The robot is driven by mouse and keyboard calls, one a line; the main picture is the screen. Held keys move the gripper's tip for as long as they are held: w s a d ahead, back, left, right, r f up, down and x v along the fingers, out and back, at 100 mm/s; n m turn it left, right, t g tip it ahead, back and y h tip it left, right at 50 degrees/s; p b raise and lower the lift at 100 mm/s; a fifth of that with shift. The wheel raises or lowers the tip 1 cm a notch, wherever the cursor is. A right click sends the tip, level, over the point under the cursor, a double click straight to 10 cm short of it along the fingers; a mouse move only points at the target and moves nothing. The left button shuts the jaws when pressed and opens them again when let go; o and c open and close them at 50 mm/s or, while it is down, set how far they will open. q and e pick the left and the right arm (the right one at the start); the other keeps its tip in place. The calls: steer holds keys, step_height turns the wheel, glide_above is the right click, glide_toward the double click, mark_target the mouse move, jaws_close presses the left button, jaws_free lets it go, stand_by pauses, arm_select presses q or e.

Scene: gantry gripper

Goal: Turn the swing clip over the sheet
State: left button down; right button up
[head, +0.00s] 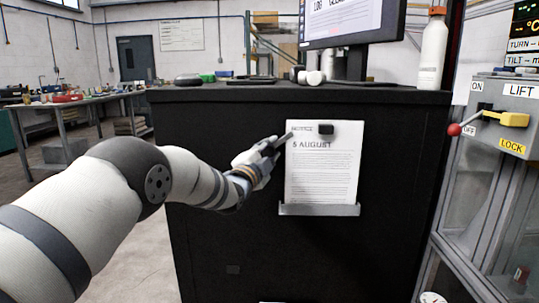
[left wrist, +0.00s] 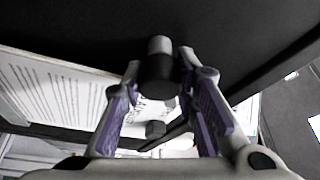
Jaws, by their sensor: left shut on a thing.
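The sheet (head: 322,170), headed "5 AUGUST", stands upright against the black cabinet front, its lower edge in a grey ledge (head: 318,209). My left gripper (head: 275,145) is at the sheet's upper left edge. The sheet shows at the left there (left wrist: 55,90). The right gripper is not in view.
The black cabinet (head: 400,180) carries a monitor (head: 355,25) and a white bottle (head: 433,50). A lever box (head: 500,105) with a red knob stands at the right. A workbench (head: 75,105) is at the left. The cabinet front below the ledge is clear.

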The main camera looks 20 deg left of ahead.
arm_select(q)
steer(key=m+g, duration=0.1)
steer(key=m, duration=0.2)
steer(key=shift+m+p, duration=0.4)
steer(key=shift+f+m+g, duration=0.1)
steer(key=shift+m+g, duration=0.7)
steer(key=shift+m, duration=0.8)
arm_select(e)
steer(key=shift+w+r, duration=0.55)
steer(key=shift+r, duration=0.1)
arm_select(q)
steer(key=c, duration=1.2)
jaws_free()
steer(key=shift+a, duration=0.1)
steer(key=shift+c, duration=0.2)
steer(key=s+a+r, duration=0.1)
steer(key=s, duration=1.1)
